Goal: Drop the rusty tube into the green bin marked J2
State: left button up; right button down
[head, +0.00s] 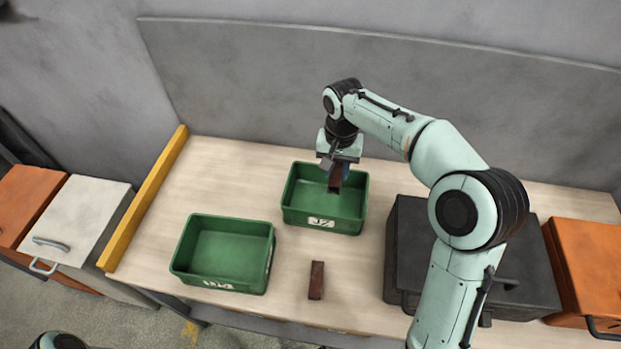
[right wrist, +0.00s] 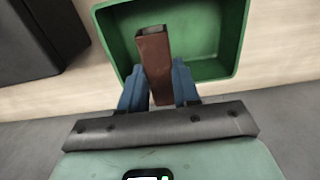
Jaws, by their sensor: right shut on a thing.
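My right gripper (head: 338,163) is shut on a rusty tube (head: 335,183) and holds it over the green bin marked J2 (head: 292,217). In the right wrist view the tube (right wrist: 154,58) stands out between the blue fingers of the gripper (right wrist: 160,85), its hollow end over the inside of the green bin (right wrist: 220,50). The bin looks empty where I can see into it. My left gripper is not in view.
A second green bin (head: 185,270), empty, with a label I cannot read clearly, stands at front left. Another rusty tube (head: 316,280) lies on the table in front of J2. A black toolbox (head: 405,240) is right of J2. A yellow bar (head: 150,195) edges the table's left.

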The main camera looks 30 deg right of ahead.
jog(key=shift+w, duration=0.35)
jog(key=shift+s+f+b, duration=0.15)
jog(key=shift+f+b, duration=0.45)
jog(key=shift+f, duration=0.05)
notch_tip(320, 180, down, 4)
jog(key=b, duration=0.3)
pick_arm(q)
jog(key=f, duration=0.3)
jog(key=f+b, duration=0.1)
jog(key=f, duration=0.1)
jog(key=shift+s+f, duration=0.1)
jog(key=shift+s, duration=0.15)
pick_arm(e)
jog(key=shift+f, duration=0.3)
jog(key=c, duration=0.7)
grip_release()
jog(key=shift+c, duration=0.2)
